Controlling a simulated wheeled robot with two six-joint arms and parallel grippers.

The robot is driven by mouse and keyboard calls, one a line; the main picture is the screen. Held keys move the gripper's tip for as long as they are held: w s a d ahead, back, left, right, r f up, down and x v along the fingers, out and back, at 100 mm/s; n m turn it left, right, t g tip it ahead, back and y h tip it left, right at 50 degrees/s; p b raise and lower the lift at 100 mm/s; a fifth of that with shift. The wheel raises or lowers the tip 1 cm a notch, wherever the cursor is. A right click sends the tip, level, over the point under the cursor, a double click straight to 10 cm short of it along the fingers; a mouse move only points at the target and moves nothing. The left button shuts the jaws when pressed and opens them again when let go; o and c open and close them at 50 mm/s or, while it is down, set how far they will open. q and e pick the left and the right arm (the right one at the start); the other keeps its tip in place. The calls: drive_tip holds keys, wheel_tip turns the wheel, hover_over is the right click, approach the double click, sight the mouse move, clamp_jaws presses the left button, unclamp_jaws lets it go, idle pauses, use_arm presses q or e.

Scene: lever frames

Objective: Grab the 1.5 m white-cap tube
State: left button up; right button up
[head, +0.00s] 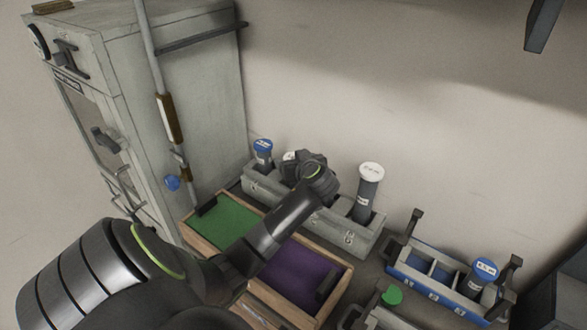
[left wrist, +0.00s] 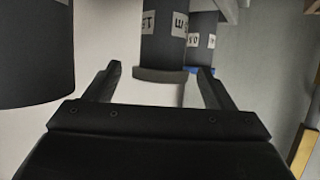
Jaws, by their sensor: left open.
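My left gripper (head: 303,166) is over the grey rack (head: 345,232). In the left wrist view the left gripper (left wrist: 160,72) is open, its fingers on either side of a dark tube (left wrist: 163,40) with a pale cap rim; contact cannot be told. In the head view this white-cap tube (head: 288,156) is mostly hidden behind the gripper. Another white-cap tube (head: 368,190) stands upright at the rack's right end. A blue-cap tube (head: 263,157) stands at the left end, and shows behind in the wrist view (left wrist: 201,45). No length marking is readable. My right gripper is not seen.
A wooden tray with green (head: 225,222) and purple (head: 295,275) sections lies before the rack. A blue rack (head: 430,283) at right holds a blue-cap tube (head: 484,275). A green cap (head: 391,296) is in front. A grey cabinet (head: 185,95) stands left. Another dark cylinder (left wrist: 35,50) is close at left.

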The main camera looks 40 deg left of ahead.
use_arm(q)
drive_tip(key=shift+w+a+f, duration=0.2)
drive_tip(key=shift+a+f, duration=0.05)
drive_tip(key=shift+a, duration=0.15)
drive_tip(key=c, duration=1.6)
